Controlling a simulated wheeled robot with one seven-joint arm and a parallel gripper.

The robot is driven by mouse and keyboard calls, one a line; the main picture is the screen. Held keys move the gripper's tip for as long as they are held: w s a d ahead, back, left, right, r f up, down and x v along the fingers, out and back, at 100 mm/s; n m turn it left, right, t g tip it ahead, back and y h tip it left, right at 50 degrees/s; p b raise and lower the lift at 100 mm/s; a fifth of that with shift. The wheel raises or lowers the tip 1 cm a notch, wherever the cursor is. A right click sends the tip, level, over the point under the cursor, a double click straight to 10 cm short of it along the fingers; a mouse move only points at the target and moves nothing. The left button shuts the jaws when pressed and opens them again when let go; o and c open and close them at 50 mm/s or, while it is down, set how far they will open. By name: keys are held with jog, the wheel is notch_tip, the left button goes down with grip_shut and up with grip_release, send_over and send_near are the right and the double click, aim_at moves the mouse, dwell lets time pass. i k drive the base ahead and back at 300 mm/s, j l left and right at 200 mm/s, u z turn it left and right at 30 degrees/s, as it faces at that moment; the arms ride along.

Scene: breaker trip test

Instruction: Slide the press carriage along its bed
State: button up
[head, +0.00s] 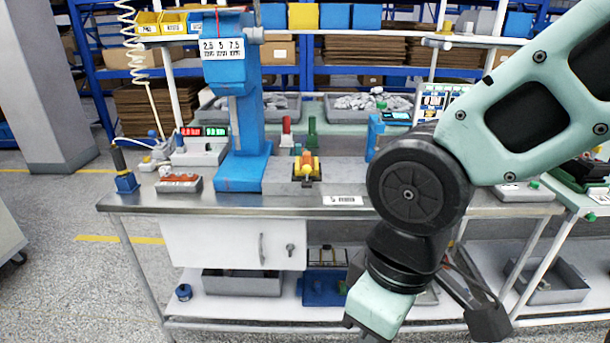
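The press carriage appears to be the small yellow block with a reddish-brown front (306,168). It sits on a grey metal bed (280,183) on the bench, just right of the blue press column (240,110). A sign reading 2.5, 5, 7.5 hangs on the press head. My arm reaches in from the upper right and bends down in front of the bench. The mint and black end of my arm, with my gripper (378,312), is low at the bottom edge, below and right of the carriage and apart from it. Its fingers are not clearly visible.
The steel bench top (310,202) holds a display box (203,147), a red-topped grey block (179,183) and a blue clamp-like post (373,135). A drawer (235,243) and lower shelf are beneath. My forearm hides the bench's right part. Floor is clear at left.

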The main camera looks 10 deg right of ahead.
aim_at(306, 181)
jog(key=i+j, duration=0.15)
jog(key=j, duration=0.2)
jog(key=i+j, duration=0.15)
jog(key=j, duration=0.2)
jog(key=i+j+u, duration=0.1)
jog(key=j, duration=0.25)
jog(key=i, duration=0.05)
